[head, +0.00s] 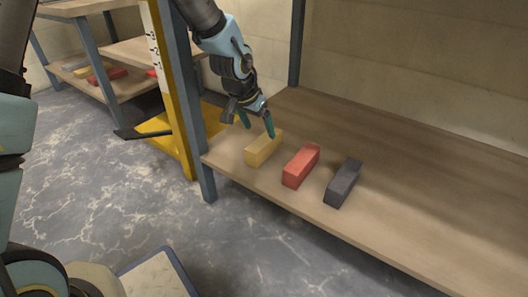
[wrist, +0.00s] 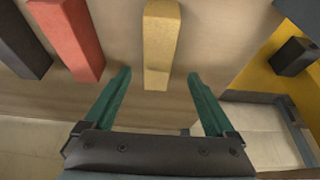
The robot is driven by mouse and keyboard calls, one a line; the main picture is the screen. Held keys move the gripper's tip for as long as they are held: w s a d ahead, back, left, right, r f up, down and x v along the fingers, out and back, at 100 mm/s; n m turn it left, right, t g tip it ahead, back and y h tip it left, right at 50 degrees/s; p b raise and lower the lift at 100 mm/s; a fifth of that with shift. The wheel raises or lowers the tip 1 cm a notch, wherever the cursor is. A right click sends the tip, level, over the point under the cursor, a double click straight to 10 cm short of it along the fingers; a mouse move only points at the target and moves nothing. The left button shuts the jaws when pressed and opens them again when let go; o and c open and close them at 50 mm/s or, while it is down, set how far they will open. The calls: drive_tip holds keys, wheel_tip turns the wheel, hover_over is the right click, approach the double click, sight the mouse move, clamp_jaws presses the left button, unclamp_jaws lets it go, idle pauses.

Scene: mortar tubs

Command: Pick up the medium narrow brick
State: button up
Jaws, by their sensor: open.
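Three narrow bricks stand in a row on the wooden shelf board (head: 420,200): a yellow brick (head: 262,149), a red brick (head: 300,167) and a dark grey brick (head: 343,184). They look close in size, and I cannot tell from looks which is the medium one. My gripper (head: 258,130) is open, with teal fingers, just above the yellow brick. In the wrist view the yellow brick (wrist: 160,45) lies between the lines of the fingers (wrist: 158,73), its near end close to the fingertips. The red brick (wrist: 70,35) and grey brick (wrist: 22,45) lie to the left.
A blue-grey shelf post (head: 187,110) and a yellow upright with a number scale (head: 165,70) stand left of the bricks. Another rack (head: 125,87) with several bricks is at the back left. The board right of the grey brick is clear.

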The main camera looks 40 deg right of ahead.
sight(264, 139)
drive_tip(key=b+x, duration=0.4)
drive_tip(key=x, duration=0.2)
drive_tip(key=shift+s+d+f, duration=0.15)
drive_tip(key=shift+d+f, duration=0.05)
drive_tip(key=shift+f, duration=0.15)
drive_tip(key=shift+r, duration=0.1)
drive_tip(key=shift+c, duration=0.3)
clamp_jaws()
idle(0.4)
